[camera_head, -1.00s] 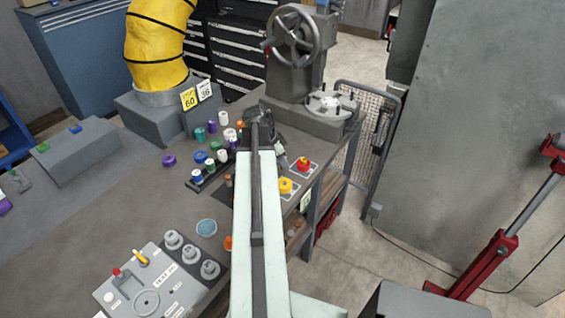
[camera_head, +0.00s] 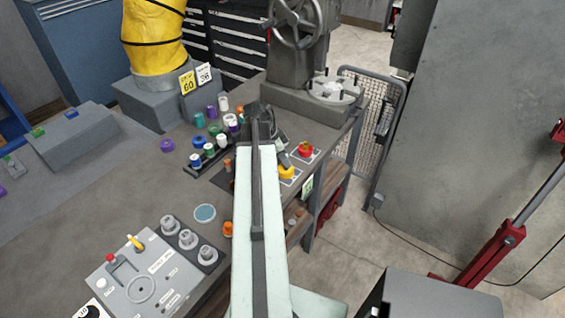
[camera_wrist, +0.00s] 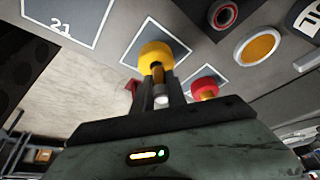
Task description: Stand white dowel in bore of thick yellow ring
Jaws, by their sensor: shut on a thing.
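The thick yellow ring (camera_head: 286,173) lies on a pale-bordered square near the right edge of the bench; it also shows in the wrist view (camera_wrist: 155,52). My gripper (camera_wrist: 160,84) is shut on a slim piece with a pale end, which looks like the white dowel (camera_wrist: 163,100). The piece's far part looks brownish, and it lines up with the yellow ring. In the head view my gripper (camera_head: 284,159) is right at the ring. The fingers and ring hide the dowel's far end, so I cannot tell whether it is in the bore.
A red ring (camera_head: 305,150) sits on the neighbouring square, close to my gripper. Several coloured pieces and a dark rack (camera_head: 207,160) stand left of my arm. A grey machine (camera_head: 292,60) with a handwheel stands behind. The bench's right edge is near.

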